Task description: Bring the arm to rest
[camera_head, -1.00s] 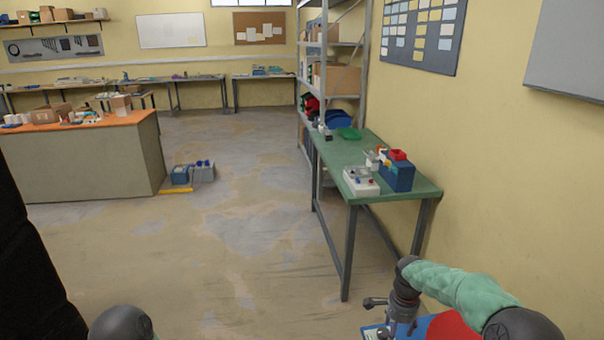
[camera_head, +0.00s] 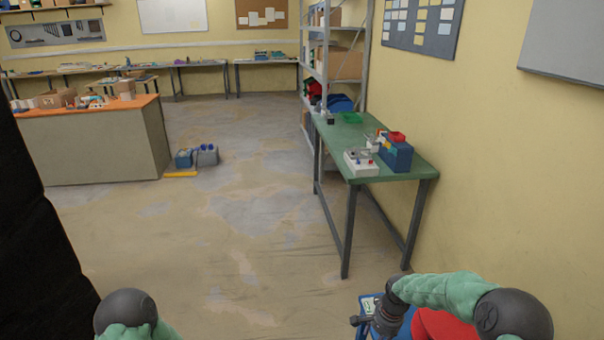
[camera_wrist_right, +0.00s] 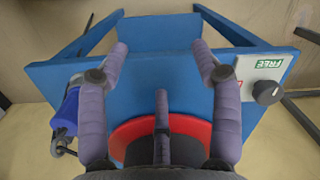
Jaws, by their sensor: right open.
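My right arm comes in at the lower right of the head view. Its gripper (camera_head: 364,320) hangs over a blue surface at the bottom edge. In the right wrist view the gripper (camera_wrist_right: 160,62) is open, its grey-purple fingers spread with nothing between them. Beneath them is a blue stand (camera_wrist_right: 160,35) with a red disc (camera_wrist_right: 128,136), partly hidden by the fingers. I cannot tell whether the fingers touch it. Of my left arm only a dark joint and green link show at the lower left; the left gripper is out of view.
A white panel (camera_wrist_right: 268,72) with a green FREE label and black knob is on the blue stand. A green table (camera_head: 400,172) holds a blue box (camera_head: 396,155) and a white socket box (camera_head: 360,164). A wall is at right. Open floor lies left of the table.

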